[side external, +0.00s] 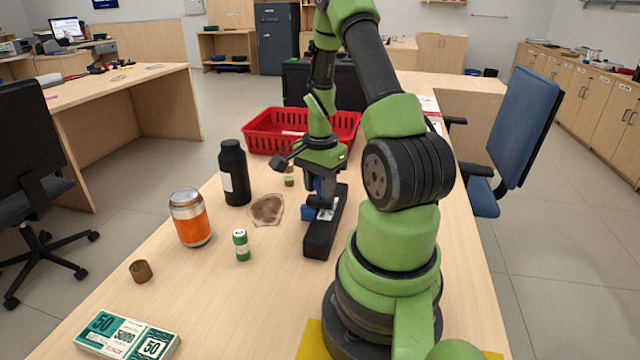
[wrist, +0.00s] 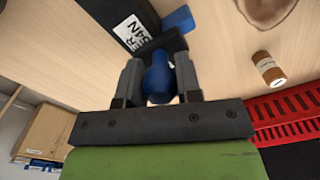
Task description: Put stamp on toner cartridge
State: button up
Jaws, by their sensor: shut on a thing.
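The stamp has a rounded blue handle, seen in the wrist view (wrist: 158,80). My gripper (wrist: 160,66) is shut on this handle, one finger on each side. The toner cartridge is a long black block with a white printed label, lying on the counter in the side view (side external: 321,243); it also shows in the wrist view (wrist: 108,12). My gripper in the side view (side external: 324,190) is low over the cartridge's far part. The stamp's lower end is partly hidden, so I cannot tell whether it touches the cartridge. A blue block (side external: 308,213) shows at the cartridge's left side.
A red basket (side external: 262,133) stands behind. Banknote bundles (side external: 125,337) lie at the front left.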

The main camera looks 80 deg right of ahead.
jog(key=shift+f, duration=0.15)
jog(key=o, duration=0.9)
jog(key=shift+o, duration=0.2)
notch_tip(320, 180, up, 12)
jog(key=w+a+r+n+t+h, duration=0.1)
jog(key=w+a+r+n, duration=0.1)
jog(key=a+r+n, duration=0.25)
jog(key=w+a+r+n+t, duration=0.2)
jog(key=w+a+r+n, duration=0.1)
jog(key=a, duration=0.3)
jog(key=s+a+r+n+t+y, duration=0.1)
jog(key=s+a+r+n+t, duration=0.1)
jog(key=a+n, duration=0.3)
jog(key=s+a+r+n+t+y, duration=0.2)
jog(key=a+n, duration=0.4)
jog(key=a, duration=0.4)
jog(key=shift+s+a, duration=0.15)
jog(key=shift+s, duration=0.7)
